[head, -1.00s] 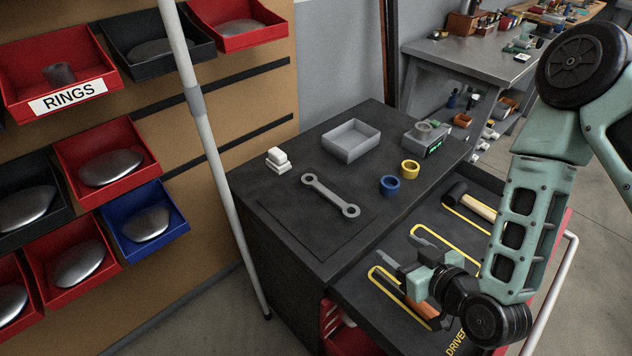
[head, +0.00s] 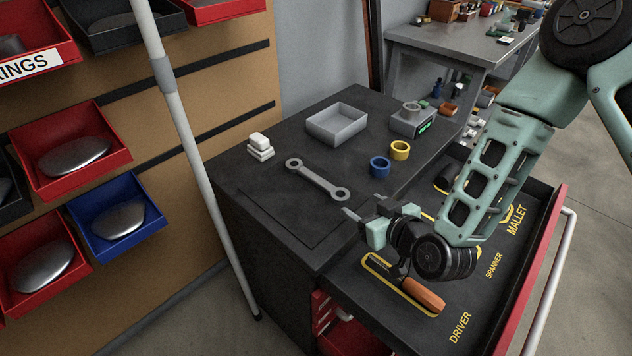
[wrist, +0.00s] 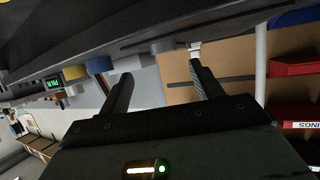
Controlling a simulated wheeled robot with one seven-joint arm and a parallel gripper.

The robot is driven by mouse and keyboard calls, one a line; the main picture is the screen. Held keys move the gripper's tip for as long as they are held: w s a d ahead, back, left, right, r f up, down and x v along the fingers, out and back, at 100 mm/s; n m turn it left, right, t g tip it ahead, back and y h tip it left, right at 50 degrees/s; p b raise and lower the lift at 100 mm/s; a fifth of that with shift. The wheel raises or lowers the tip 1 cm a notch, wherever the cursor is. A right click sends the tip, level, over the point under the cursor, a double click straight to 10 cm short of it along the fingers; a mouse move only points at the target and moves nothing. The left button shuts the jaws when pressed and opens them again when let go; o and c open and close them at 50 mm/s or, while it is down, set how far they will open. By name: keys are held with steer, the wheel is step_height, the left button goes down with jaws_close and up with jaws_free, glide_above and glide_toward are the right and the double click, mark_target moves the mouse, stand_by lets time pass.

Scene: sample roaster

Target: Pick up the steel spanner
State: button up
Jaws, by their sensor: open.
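The steel spanner (head: 318,180) lies flat on the dark cabinet top (head: 262,190), a grey bar with a ring at each end. My gripper (head: 362,207) is open and empty, close to the spanner's nearer right end, by the cabinet's front edge. They look apart; the exact gap and height cannot be told. In the wrist view my gripper (wrist: 160,74) shows two spread dark fingers with nothing between them.
An open drawer (head: 350,318) below holds an orange-handled driver (head: 422,294); yellow outlines mark tool places. On the top are a grey tray (head: 338,134), white blocks (head: 260,148), a blue ring (head: 379,167), a yellow ring (head: 400,150) and a scale (head: 411,122). A pale pole (head: 190,130) stands left.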

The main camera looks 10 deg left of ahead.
mark_target(341, 195)
steer(key=x, duration=0.7)
steer(key=shift+a+p, duration=0.35)
steer(key=shift+a, duration=0.1)
steer(key=c, duration=1.3)
